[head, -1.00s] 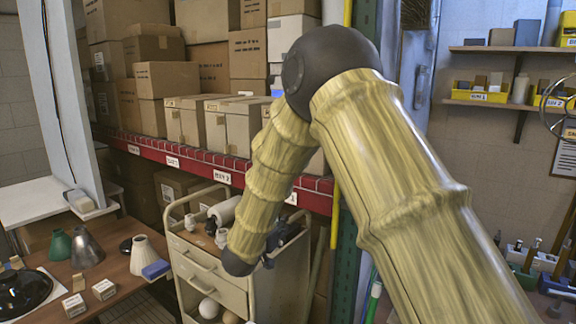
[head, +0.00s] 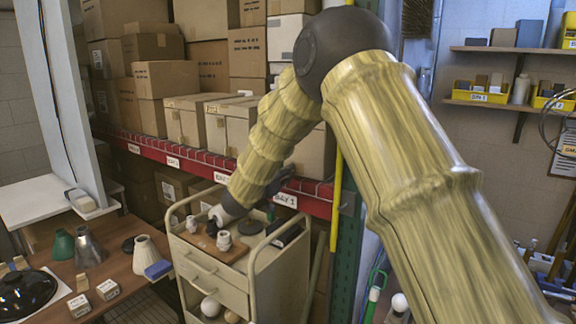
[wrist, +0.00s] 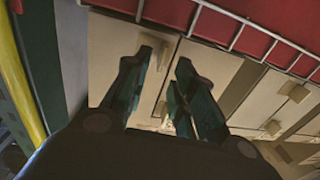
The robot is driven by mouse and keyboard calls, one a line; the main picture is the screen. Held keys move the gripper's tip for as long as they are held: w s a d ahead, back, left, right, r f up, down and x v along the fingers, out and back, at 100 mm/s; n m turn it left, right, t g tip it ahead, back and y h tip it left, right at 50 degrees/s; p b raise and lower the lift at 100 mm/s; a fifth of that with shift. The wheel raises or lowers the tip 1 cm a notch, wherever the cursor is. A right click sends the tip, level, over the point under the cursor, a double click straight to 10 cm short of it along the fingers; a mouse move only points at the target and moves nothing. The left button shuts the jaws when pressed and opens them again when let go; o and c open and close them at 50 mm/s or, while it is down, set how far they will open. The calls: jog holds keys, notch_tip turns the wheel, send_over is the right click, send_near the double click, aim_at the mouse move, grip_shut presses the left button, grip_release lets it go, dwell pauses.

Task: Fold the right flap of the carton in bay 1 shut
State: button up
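The carton in bay 1 (head: 314,155) stands on the red-edged shelf above the "BAY 1" label (head: 285,200). My forearm covers its left part, and I cannot make out its right flap or how far it is folded.
The red shelf edge (head: 203,168) runs below the cartons. A closed carton (head: 228,125) stands left of bay 1. A cart (head: 225,268) with small parts is below my forearm. A green post (head: 347,235) and yellow pole (head: 337,190) stand right of the bay.

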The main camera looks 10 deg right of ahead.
aim_at(304, 155)
jog(key=x, duration=0.3)
jog(key=shift+p, duration=0.4)
grip_shut()
